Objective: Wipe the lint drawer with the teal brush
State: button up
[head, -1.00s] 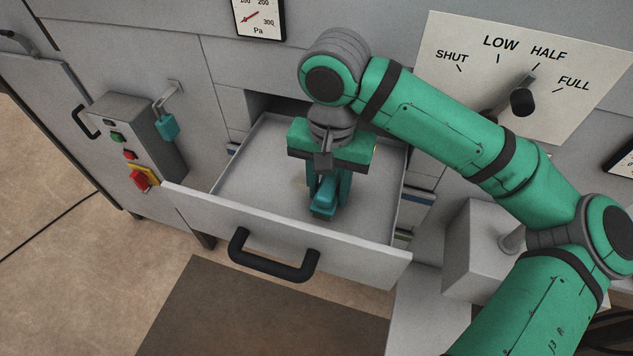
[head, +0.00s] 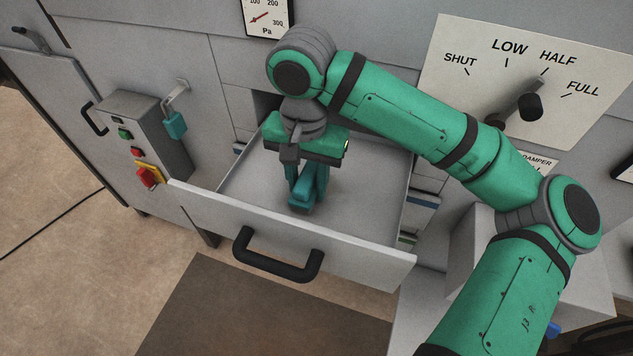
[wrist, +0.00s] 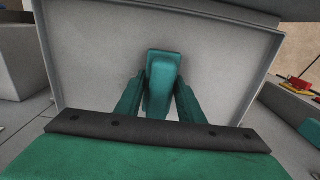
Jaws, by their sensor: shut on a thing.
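The lint drawer (head: 350,228) is pulled open from the grey machine, with a black handle (head: 278,262) on its front. My gripper (head: 306,190) is inside the drawer, pointing down, shut on the teal brush (head: 302,207). The brush is low over the drawer floor; its bristles are hidden, so I cannot tell whether they touch. In the wrist view the brush (wrist: 161,80) sits between the two teal fingers, over the pale drawer floor (wrist: 100,60). The floor I can see looks mostly bare.
A control box (head: 147,140) with green and red buttons and a teal padlock (head: 175,125) stand left of the drawer. A damper lever (head: 529,106) on a labelled plate is at upper right. A grey block (head: 468,250) lies right of the drawer.

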jog(key=shift+w+a, duration=0.25)
jog(key=shift+a, duration=0.55)
jog(key=shift+r, duration=0.7)
jog(key=s+d, duration=0.1)
jog(key=d, duration=0.2)
jog(key=s+d, duration=0.1)
jog(key=d, duration=0.4)
jog(key=shift+s+d+f, duration=0.15)
jog(key=shift+s+d, duration=0.2)
jog(key=shift+s, duration=0.05)
jog(key=shift+r, duration=2)
